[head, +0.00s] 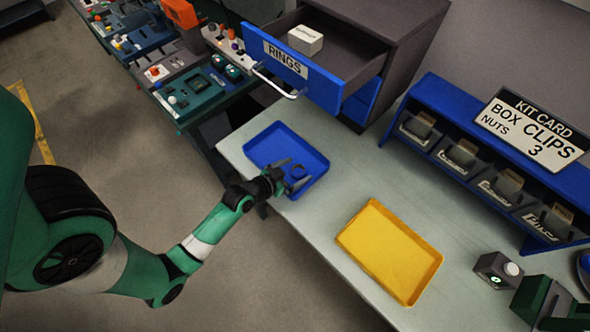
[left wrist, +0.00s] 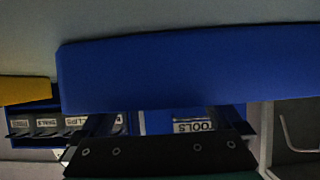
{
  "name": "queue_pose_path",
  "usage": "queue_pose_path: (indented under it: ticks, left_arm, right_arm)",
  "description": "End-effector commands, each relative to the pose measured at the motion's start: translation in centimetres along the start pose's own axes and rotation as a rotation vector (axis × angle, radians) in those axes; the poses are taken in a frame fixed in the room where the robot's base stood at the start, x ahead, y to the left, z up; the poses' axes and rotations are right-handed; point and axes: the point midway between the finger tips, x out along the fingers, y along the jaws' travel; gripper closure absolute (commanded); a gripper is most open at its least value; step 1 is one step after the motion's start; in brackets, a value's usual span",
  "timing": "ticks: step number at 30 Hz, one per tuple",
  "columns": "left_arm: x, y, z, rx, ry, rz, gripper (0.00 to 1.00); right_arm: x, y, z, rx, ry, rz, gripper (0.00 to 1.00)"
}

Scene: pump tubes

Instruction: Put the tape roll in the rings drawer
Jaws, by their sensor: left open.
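The rings drawer (head: 287,71), blue-fronted and labelled RINGS, is pulled open in the head view. A white box (head: 305,40) sits inside it. My left gripper (head: 291,175) is open over the near right corner of the blue tray (head: 268,147). A small dark blue round thing (head: 298,171), which looks like the tape roll, is at its fingertips in the tray. I cannot tell whether the fingers touch it. In the left wrist view the blue tray's wall (left wrist: 190,70) fills the middle and hides the roll. My right gripper is not in view.
A yellow tray (head: 372,258) lies on the pale bench to the right. A blue rack of labelled bins (head: 470,160) with a kit card (head: 532,130) stands behind it. The drawer's handle (head: 276,84) sticks out toward the bench. Bench between the trays is clear.

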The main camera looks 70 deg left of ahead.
Motion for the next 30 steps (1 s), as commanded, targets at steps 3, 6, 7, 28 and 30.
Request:
queue_pose_path:
  ticks: [3,6,7,28,30]
  left_arm:
    - [0.2,0.0,0.3,0.0,0.0,0.0,0.0]
    - [-0.8,0.0,0.2,-0.001,-0.002,0.0,0.0]
    - [-1.4,0.0,0.2,0.0,-0.002,-0.001,0.0]
    - [-11.5,0.5,0.3,0.001,-0.001,0.001,0.0]
    - [-11.5,0.5,0.3,0.001,-0.001,0.001,0.0]
  right_arm:
    - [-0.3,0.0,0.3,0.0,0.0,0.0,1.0]
    - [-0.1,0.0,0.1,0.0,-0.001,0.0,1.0]
    - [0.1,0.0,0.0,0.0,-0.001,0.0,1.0]
    - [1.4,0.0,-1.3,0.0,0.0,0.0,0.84]
    - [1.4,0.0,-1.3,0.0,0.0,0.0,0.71]
